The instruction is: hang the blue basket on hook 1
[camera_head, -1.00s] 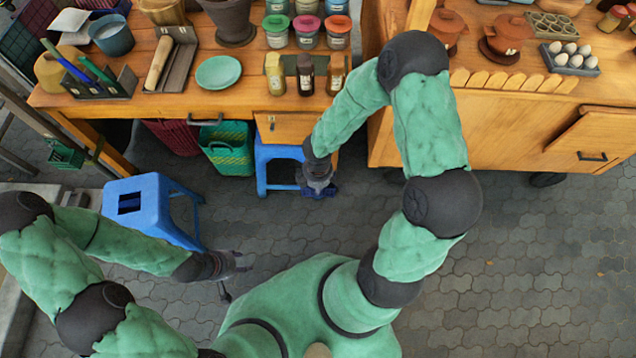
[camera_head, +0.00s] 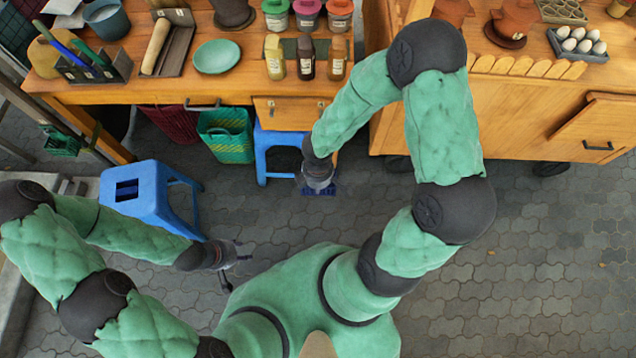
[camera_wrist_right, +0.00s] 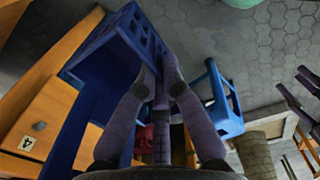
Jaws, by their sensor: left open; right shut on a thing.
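The blue basket (camera_head: 320,190) shows only as a small dark-blue piece below my right gripper (camera_head: 318,182) in the head view. In the right wrist view, a slotted dark-blue side of the basket (camera_wrist_right: 146,38) lies by the fingers of my right gripper (camera_wrist_right: 160,75), which is shut on it. The rest of the basket is hard to separate from the blue behind it. My left gripper (camera_head: 236,255) is open and empty above the paving at lower left. I cannot make out hook 1 in these frames.
A blue stool (camera_head: 150,190) stands at left. Another blue stool (camera_head: 265,145) is under the wooden table (camera_head: 110,96), close to my right gripper. A green basket (camera_head: 228,138) hangs at the table's front. A wooden cabinet (camera_head: 510,125) stands right. Paving at lower right is clear.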

